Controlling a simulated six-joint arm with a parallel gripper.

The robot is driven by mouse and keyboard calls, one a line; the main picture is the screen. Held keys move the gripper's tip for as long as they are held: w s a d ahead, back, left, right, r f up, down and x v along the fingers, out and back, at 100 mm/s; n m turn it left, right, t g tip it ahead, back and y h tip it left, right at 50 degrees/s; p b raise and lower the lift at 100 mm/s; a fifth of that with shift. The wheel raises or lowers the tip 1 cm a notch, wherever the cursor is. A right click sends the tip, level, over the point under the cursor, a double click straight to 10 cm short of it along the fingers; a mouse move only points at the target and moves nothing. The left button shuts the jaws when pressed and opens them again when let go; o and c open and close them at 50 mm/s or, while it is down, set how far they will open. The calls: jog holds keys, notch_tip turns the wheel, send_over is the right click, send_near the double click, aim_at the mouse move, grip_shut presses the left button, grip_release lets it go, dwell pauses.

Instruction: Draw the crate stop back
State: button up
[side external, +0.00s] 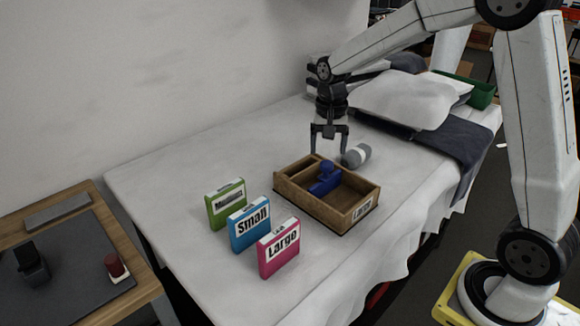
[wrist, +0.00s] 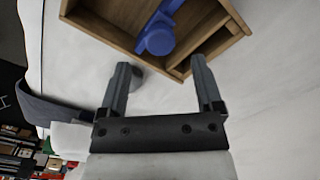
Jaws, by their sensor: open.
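A wooden crate (side external: 306,207) sits on the white-sheeted bed, with a paper label on its right end and a narrow compartment along its left side. A blue piece (side external: 325,180), which I take to be the crate stop, is inside it. In the wrist view the crate (wrist: 112,36) is at the top, and the blue piece (wrist: 159,38) shows a round knob end. My gripper (side external: 329,148) points down above the bed, beyond the crate's far end. In the wrist view my gripper (wrist: 160,66) is open and empty, its fingers apart from the blue piece.
A grey and white cylinder (side external: 357,156) lies close behind the crate. Green (side external: 226,203), blue (side external: 250,224) and pink (side external: 279,247) boxes stand in front-left; two read "Small" and "Large". A pillow (side external: 400,98) lies behind. A side table (side external: 148,290) stands at left.

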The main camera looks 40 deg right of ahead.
aim_at(327, 163)
jog(key=shift+f, duration=2.2)
grip_shut()
